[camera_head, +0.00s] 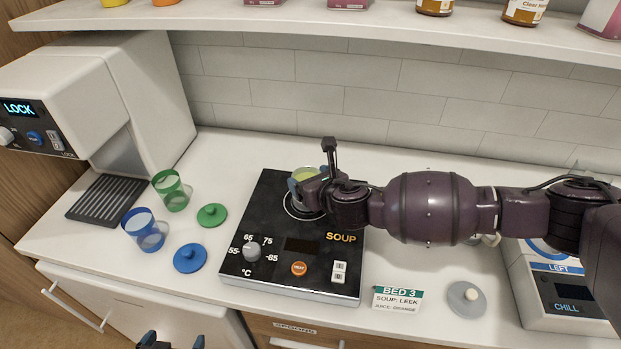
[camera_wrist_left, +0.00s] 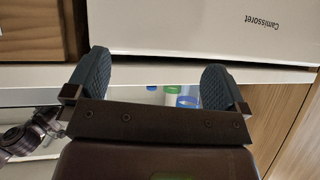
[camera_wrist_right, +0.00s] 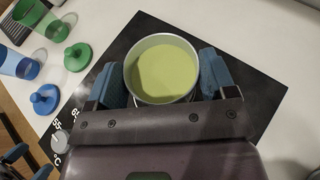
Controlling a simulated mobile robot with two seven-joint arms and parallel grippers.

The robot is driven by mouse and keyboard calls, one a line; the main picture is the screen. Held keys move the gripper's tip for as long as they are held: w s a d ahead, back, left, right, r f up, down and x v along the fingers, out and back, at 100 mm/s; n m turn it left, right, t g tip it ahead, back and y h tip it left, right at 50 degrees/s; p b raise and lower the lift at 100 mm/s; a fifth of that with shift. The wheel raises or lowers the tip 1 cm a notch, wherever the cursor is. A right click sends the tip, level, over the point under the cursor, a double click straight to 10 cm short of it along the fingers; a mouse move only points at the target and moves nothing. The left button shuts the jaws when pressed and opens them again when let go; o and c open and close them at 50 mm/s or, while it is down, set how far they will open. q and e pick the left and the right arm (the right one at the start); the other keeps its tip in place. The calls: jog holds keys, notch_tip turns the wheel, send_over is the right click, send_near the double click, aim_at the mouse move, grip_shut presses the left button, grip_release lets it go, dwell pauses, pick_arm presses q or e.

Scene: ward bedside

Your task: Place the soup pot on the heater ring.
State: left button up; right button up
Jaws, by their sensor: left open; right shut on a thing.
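The soup pot (camera_wrist_right: 161,68) is a small round metal pot with pale green soup, seen from above in the right wrist view. In the head view, the pot (camera_head: 304,174) shows partly behind my right gripper (camera_head: 308,186). My right gripper is shut on the pot, with one blue finger pad on each side of it. The pot is over the heater ring (camera_head: 290,207), a white circle on the black soup heater (camera_head: 262,218); whether it touches the plate I cannot tell. My left gripper (camera_head: 171,343) is open and empty below the counter's front edge; it also shows in the left wrist view (camera_wrist_left: 158,88).
A green cup (camera_head: 172,192), a blue cup (camera_head: 144,229), a green lid (camera_head: 212,215) and a blue lid (camera_head: 190,258) stand left of the heater. A card (camera_head: 397,300), a grey lid (camera_head: 466,298) and a chill unit (camera_head: 565,290) are at right. A shelf (camera_head: 300,27) hangs above.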

jog(key=shift+f, duration=0.1)
jog(key=o, duration=1.1)
jog(key=shift+r, duration=0.2)
jog(key=shift+s+d, duration=0.15)
jog(key=shift+s, duration=0.05)
jog(key=b+v, duration=0.1)
jog(key=v, duration=1)
jog(key=shift+s+d+r, duration=0.1)
jog(key=shift+s+d, duration=0.05)
jog(key=shift+s, duration=0.05)
